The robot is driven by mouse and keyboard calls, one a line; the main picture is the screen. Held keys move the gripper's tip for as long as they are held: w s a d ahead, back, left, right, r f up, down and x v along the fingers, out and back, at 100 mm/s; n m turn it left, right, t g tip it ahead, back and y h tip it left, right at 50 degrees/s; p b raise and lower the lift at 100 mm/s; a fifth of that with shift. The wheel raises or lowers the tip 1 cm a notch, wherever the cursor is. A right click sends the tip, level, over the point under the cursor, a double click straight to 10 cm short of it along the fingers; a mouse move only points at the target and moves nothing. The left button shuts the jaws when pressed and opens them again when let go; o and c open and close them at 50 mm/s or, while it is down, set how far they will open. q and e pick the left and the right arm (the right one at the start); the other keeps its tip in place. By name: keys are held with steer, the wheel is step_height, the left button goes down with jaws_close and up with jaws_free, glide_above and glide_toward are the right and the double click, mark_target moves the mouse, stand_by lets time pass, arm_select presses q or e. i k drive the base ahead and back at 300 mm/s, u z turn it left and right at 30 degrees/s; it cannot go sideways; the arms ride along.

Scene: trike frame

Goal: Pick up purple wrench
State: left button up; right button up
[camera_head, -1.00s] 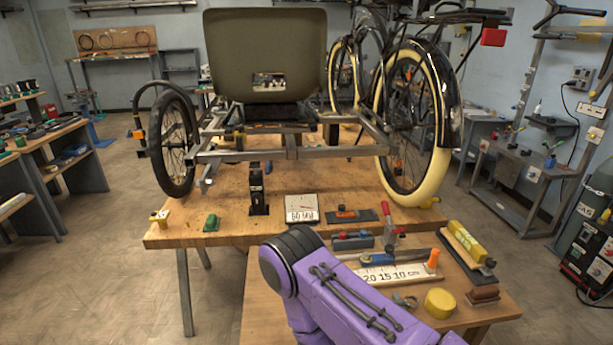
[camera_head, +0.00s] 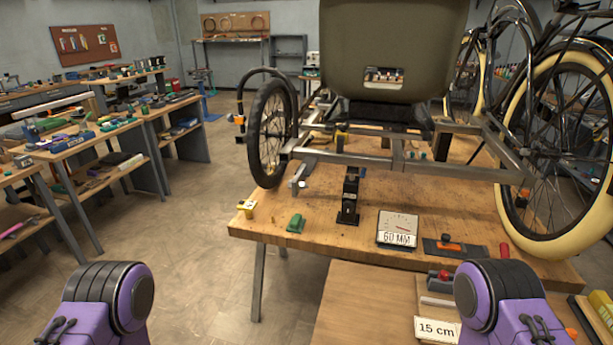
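No clearly purple wrench can be made out. A long pink-magenta tool (camera_head: 17,226) lies on the lower shelf of the workbench at the far left edge; it is small, and I cannot tell whether it is a wrench. Two purple arm links of mine rise at the bottom, one at the left and one at the right. Both grippers are out of view, so whether they hold anything is hidden.
The wooden table (camera_head: 330,248) with the trike frame (camera_head: 400,163) stands ahead and right. Benches (camera_head: 85,148) crowded with tools line the left side. Open floor (camera_head: 195,240) lies between them. A lower table (camera_head: 365,310) is at front right.

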mark_target(49, 143)
steer(key=k, duration=0.4)
steer(key=u, duration=1.65)
steer(key=i, duration=1.05)
steer(key=z, duration=2.15)
